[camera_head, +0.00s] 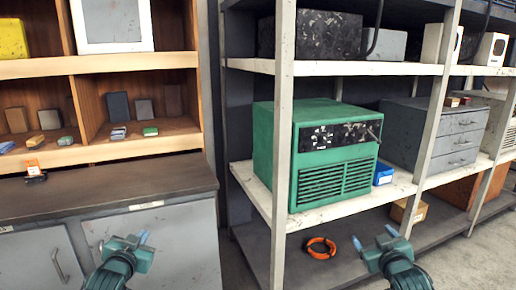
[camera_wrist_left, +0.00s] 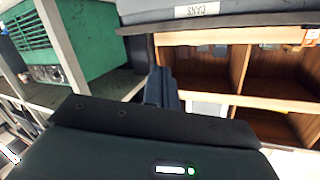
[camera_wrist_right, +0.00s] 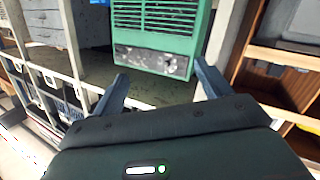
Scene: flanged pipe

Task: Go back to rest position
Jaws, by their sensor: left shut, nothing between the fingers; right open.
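My left gripper (camera_head: 143,238) is low in the head view, in front of the grey cabinet at the left. Its blue fingers are together and empty in the left wrist view (camera_wrist_left: 161,88). My right gripper (camera_head: 374,239) is low in the head view, in front of the lower shelf. Its blue fingers stand apart in the right wrist view (camera_wrist_right: 161,88), with nothing between them. Neither gripper appears to touch anything. No flanged pipe can be made out.
A metal rack (camera_head: 283,120) holds a green machine (camera_head: 330,165), a grey drawer unit (camera_head: 440,132) and a blue box (camera_head: 383,174). An orange ring (camera_head: 320,255) lies on its bottom shelf. A dark worktop (camera_head: 110,190) and wooden cubbies (camera_head: 100,153) stand at left. Floor shows at right.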

